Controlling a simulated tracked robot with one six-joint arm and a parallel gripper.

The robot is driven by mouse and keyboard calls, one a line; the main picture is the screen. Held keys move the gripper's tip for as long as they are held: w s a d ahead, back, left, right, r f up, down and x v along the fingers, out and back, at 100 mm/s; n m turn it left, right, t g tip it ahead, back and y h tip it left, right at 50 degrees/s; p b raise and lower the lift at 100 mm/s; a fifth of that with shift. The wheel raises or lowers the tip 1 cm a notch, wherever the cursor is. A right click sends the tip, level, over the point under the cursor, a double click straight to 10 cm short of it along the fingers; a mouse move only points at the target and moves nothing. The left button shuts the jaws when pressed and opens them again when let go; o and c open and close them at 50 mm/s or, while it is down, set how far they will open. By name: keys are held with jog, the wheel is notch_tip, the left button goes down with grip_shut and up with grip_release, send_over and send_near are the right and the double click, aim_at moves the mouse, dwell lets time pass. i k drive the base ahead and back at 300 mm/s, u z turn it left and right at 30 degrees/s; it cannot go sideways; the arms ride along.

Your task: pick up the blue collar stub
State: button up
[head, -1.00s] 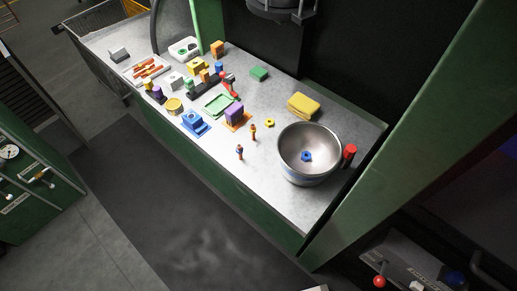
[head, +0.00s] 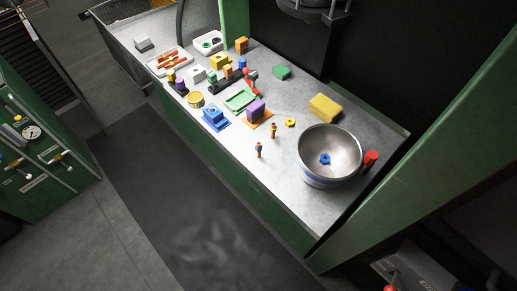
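A small upright stub with a blue band near its top (head: 259,150) stands on the grey bench top, near its front edge. It fits the blue collar stub, though it is small in the head view. A similar orange stub (head: 273,131) stands just behind it and to the right, apart from it. Its collar looks yellow or orange. My gripper is not in view, so its state and its distance from the stub are hidden.
A steel bowl (head: 347,158) with a blue nut (head: 325,159) inside stands right of the stubs. A yellow nut (head: 290,122), an orange plate with a purple block (head: 256,109) and a blue block (head: 214,117) are nearby. The floor (head: 150,190) before the bench is clear.

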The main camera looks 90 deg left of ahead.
aim_at(258, 147)
jog(key=u, duration=0.05)
jog(key=k, duration=1.8)
jog(key=u, duration=2.4)
jog(key=i, duration=0.9)
